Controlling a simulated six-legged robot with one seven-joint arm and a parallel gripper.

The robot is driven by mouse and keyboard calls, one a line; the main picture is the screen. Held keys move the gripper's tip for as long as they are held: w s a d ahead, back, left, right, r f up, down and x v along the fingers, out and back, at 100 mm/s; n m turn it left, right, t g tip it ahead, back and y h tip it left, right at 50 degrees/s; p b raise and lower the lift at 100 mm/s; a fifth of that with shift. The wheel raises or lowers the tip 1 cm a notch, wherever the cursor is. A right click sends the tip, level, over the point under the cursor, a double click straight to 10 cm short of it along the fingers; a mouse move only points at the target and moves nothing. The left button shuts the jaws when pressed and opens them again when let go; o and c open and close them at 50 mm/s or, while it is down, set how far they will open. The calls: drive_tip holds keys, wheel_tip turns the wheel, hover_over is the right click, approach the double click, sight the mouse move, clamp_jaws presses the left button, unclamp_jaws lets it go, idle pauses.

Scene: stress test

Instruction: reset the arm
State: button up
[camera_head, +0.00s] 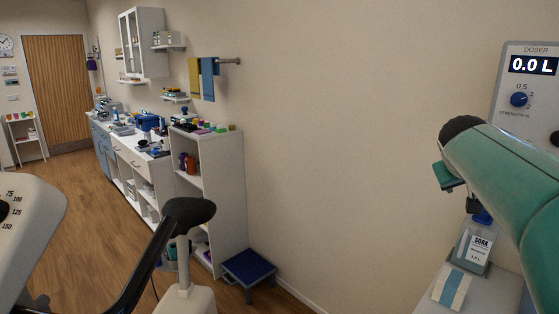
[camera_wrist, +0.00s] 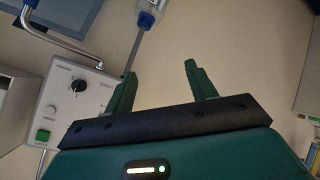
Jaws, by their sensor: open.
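My gripper shows in the wrist view (camera_wrist: 160,85), with its two green fingers spread apart and nothing between them. Behind the fingers is a plain beige surface. In the head view my green arm reaches in from the right edge, and a small green part of my gripper (camera_head: 449,178) shows below its dark rounded joint. The fingertips cannot be made out clearly there. The arm is raised in front of the wall, beside the doser panel.
The doser panel (camera_head: 531,95) reads 0.0 L. A blue-topped stool (camera_head: 249,267) stands by the white shelf unit (camera_head: 227,190). Wooden floor (camera_head: 85,205) is open towards the door (camera_head: 55,92).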

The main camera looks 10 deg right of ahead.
drive_tip(key=s+a+f+y, duration=0.2)
drive_tip(key=s+a+f, duration=0.4)
drive_tip(key=a, duration=0.4)
drive_tip(key=s+a+f+n+g+y, duration=0.1)
drive_tip(key=s+a+f+y, duration=0.2)
drive_tip(key=s+a+f, duration=0.4)
drive_tip(key=s+a+f+n+y, duration=0.1)
drive_tip(key=s+a+f+y, duration=0.2)
drive_tip(key=a, duration=1)
drive_tip(key=s+f, duration=0.3)
drive_tip(key=s, duration=0.2)
drive_tip(key=shift+s+f, duration=0.15)
drive_tip(key=shift+f, duration=0.2)
drive_tip(key=c, duration=0.4)
drive_tip(key=shift+c, duration=0.2)
